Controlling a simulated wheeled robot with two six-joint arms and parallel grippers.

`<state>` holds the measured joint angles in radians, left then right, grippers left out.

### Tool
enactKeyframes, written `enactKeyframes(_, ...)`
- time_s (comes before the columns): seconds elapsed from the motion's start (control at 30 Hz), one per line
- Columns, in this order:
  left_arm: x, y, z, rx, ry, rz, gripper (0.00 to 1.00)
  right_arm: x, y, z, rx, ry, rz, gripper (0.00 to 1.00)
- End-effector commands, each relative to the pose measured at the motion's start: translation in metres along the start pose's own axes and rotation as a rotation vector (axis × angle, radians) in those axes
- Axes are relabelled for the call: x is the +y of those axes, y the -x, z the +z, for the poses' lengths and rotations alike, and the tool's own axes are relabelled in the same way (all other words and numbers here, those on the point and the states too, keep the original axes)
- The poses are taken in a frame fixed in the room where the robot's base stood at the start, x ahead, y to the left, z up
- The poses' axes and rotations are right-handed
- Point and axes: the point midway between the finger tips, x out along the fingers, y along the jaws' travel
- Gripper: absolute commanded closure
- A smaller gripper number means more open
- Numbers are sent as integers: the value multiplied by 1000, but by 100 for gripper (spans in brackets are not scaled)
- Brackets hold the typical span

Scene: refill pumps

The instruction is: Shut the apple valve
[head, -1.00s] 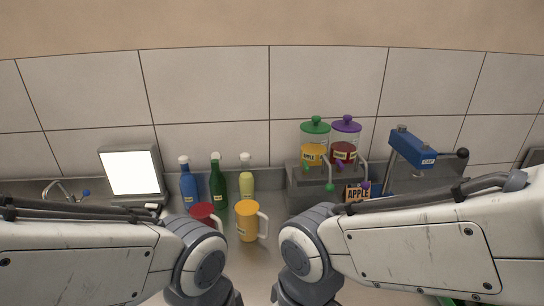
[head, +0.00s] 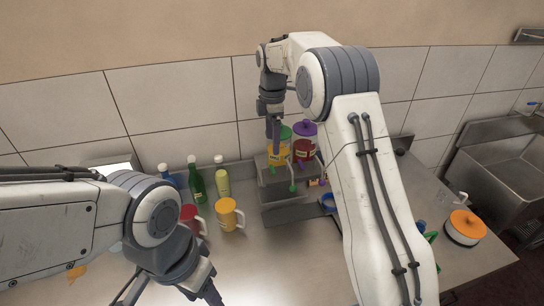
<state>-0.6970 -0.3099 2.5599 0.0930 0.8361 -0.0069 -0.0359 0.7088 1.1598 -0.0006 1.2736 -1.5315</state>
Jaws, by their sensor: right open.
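The apple dispenser (head: 279,152) is a clear jar of yellow juice with a green lid, on a grey stand by the back wall. A small green valve handle (head: 272,170) shows low on its front, with a green-tipped spout (head: 292,188) beside it. Whether the valve is open or shut is too small to tell. My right gripper (head: 273,130) points down just above and in front of the apple jar, open and empty, partly covering it. My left gripper (head: 172,290) is low at the bottom edge, its fingers partly cut off, away from the dispensers.
A purple-lidded jar of red juice (head: 304,149) stands right beside the apple jar. A red mug (head: 189,214), a yellow mug (head: 228,215) and several bottles stand to the left. An orange-lidded pot (head: 466,225) and a sink (head: 497,165) are at right. The front-middle counter is clear.

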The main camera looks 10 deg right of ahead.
Motion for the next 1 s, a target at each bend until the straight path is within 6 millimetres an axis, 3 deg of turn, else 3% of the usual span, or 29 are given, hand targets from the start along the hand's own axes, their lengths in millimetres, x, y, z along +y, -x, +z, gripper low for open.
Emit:
enactKeyframes(0.53, 2, 34, -2, 0, 0, 0, 50, -1, -87, -1, 0, 0, -3, 15)
enactKeyframes(0.7, 3, 37, -2, 0, 1, 0, 50, -1, -98, -1, 0, 0, 0, 15)
enactKeyframes(0.97, 2, 36, -2, 0, 1, 0, 50, -1, -100, -1, 1, 0, 1, 15)
enactKeyframes(1.0, 3, 36, -2, 0, 1, 0, 50, -1, -100, -1, 1, 0, 1, 30)
